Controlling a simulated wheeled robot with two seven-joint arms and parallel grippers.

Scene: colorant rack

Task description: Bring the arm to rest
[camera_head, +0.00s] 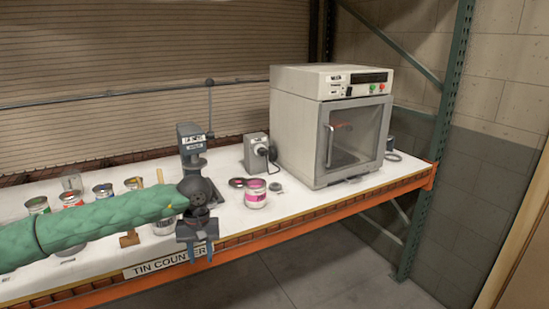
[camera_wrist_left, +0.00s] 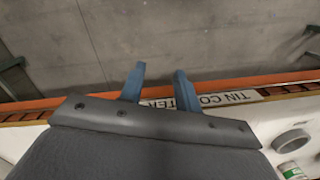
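My left arm, in a green sleeve, comes in from the left over the white counter in the head view. My left gripper (camera_head: 200,252) points downward at the counter's front edge, by the "TIN COUNTER" label (camera_head: 160,264). In the left wrist view its two blue fingers (camera_wrist_left: 160,88) are apart with nothing between them; the orange counter edge and the floor lie beyond. My right gripper is in neither view.
The white counter (camera_head: 310,200) holds a pink-labelled tin (camera_head: 256,194), a grey box with a dial (camera_head: 258,153), a grey device (camera_head: 190,140) and a large cabinet with a glass door (camera_head: 335,125). Several tins (camera_head: 103,190) stand behind my arm. The floor in front is clear.

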